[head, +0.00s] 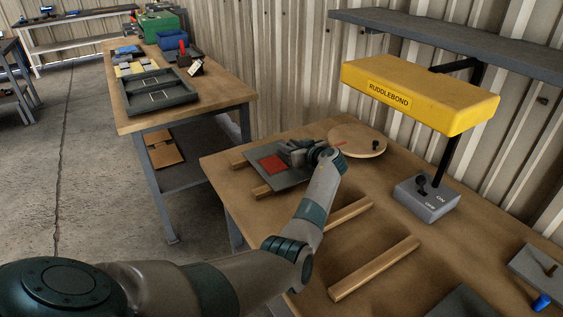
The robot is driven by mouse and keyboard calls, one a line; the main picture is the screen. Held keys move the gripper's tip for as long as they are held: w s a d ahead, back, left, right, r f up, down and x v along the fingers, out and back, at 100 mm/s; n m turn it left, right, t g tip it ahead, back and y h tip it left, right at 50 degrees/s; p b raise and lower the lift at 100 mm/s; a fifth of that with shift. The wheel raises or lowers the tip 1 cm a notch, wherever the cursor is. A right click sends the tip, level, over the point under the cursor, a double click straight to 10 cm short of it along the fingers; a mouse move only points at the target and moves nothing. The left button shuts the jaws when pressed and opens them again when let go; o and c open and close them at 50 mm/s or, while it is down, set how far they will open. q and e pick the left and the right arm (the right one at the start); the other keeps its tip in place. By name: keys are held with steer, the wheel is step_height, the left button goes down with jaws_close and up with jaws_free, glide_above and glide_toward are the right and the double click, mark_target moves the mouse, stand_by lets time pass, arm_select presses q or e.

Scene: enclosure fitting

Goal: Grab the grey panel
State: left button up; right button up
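A flat grey panel (290,177) with a red square (272,164) on it lies across wooden battens on the near workbench. My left gripper (288,154) is at the panel's far right part, over or against it. The hand covers some of the panel, and I cannot tell whether the fingers are closed on its edge. My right gripper is out of view.
A yellow RUDDLEBOND unit (420,92) on a grey switch base (426,199) stands right of a round wooden disc (358,141). Bare battens (375,268) lie nearer. A second bench (222,101) holds a dark compartment tray (158,91). A grey shelf (450,45) overhangs.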

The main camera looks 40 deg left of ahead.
arm_select(q)
jaws_close()
stand_by(1.3)
steer(key=shift+r, duration=0.1)
